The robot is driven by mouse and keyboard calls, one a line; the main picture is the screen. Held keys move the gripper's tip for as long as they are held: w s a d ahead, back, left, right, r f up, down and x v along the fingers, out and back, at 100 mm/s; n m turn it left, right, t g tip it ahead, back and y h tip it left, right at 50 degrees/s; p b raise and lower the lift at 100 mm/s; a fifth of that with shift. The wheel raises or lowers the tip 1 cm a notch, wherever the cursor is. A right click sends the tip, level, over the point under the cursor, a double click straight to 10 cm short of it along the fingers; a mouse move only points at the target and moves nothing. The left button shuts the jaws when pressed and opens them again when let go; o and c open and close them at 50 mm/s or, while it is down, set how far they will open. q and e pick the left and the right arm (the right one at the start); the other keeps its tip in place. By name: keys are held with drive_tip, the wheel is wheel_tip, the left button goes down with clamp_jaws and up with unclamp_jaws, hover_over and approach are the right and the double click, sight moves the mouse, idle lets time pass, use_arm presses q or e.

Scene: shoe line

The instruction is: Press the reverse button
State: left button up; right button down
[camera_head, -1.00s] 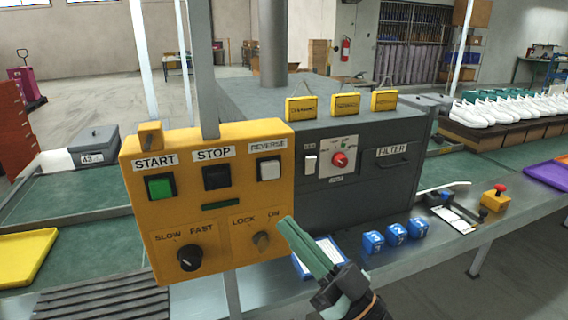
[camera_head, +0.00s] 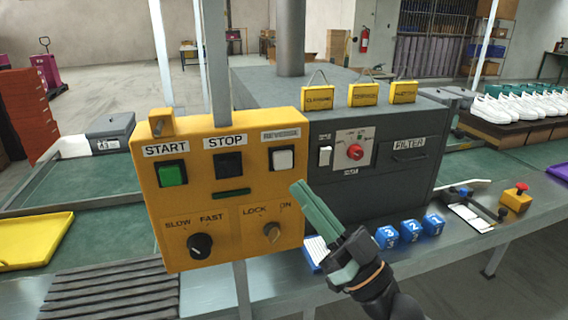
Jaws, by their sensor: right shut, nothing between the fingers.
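The yellow control box (camera_head: 228,249) stands in the middle left. Its reverse button (camera_head: 283,159) is a white square at the upper right, under the REVERSE label (camera_head: 280,134). The green start button (camera_head: 171,173) and the black stop button (camera_head: 228,165) are to its left. My right gripper (camera_head: 300,189) is shut and empty, its green fingertips below and slightly right of the reverse button, near the box's right edge. I cannot tell whether the fingertips touch the box. My left gripper is not in view.
A black speed knob (camera_head: 200,245) and a lock knob (camera_head: 272,232) sit low on the box. Right of it is a dark filter cabinet (camera_head: 410,185) with a red dial (camera_head: 355,151). Blue numbered blocks (camera_head: 411,230) stand on the table beyond my gripper.

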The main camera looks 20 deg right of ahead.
drive_tip(key=b, duration=0.1)
approach(275, 154)
drive_tip(key=shift+s+x, duration=0.2)
drive_tip(key=shift+x, duration=2.05)
drive_tip(key=shift+w+a+r, duration=0.1)
drive_tip(key=shift+r, duration=0.15)
drive_tip(key=shift+w, duration=0.3)
